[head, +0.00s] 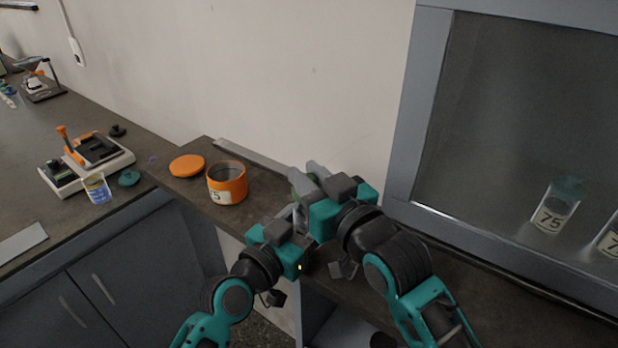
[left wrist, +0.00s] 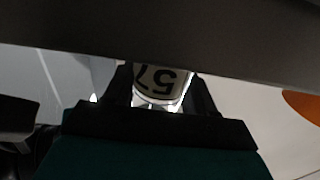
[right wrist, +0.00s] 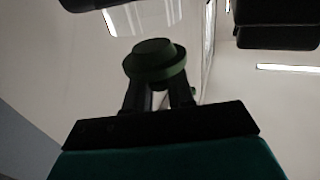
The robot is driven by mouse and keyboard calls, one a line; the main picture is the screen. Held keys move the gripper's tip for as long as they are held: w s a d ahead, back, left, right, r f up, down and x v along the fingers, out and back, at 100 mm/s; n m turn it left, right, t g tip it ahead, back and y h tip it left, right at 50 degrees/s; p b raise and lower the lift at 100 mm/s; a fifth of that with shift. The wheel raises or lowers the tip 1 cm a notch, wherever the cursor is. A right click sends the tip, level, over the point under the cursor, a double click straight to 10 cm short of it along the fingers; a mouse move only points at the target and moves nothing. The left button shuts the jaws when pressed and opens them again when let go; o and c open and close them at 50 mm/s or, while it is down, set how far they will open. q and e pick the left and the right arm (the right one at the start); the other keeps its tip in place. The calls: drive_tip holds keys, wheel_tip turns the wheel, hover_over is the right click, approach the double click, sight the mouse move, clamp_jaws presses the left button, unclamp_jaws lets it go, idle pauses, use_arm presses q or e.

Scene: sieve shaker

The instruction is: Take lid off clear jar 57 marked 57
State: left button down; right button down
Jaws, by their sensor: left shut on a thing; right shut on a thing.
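The clear jar 57 shows in the left wrist view (left wrist: 158,82), its label upside down, between the fingers of my left gripper (left wrist: 160,100). My left gripper is shut on the jar; in the head view the jar is mostly hidden by my grippers. My right gripper (right wrist: 160,95) is shut on the green lid (right wrist: 154,66), which has a narrower round part on a wider disc. In the head view my right gripper (head: 308,182) is just above and beside my left one (head: 294,214). I cannot tell whether lid and jar still touch.
An orange jar (head: 227,188) stands on the narrow counter (head: 190,192), its orange lid (head: 187,165) lying beside it. A balance (head: 88,160) and a beaker of blue liquid (head: 96,188) are on the left bench. A glass-fronted cabinet with a jar marked 75 (head: 556,206) is at right.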

drive_tip(key=shift+r, duration=2.05)
use_arm(q)
drive_tip(key=shift+c, duration=1.4)
unclamp_jaws()
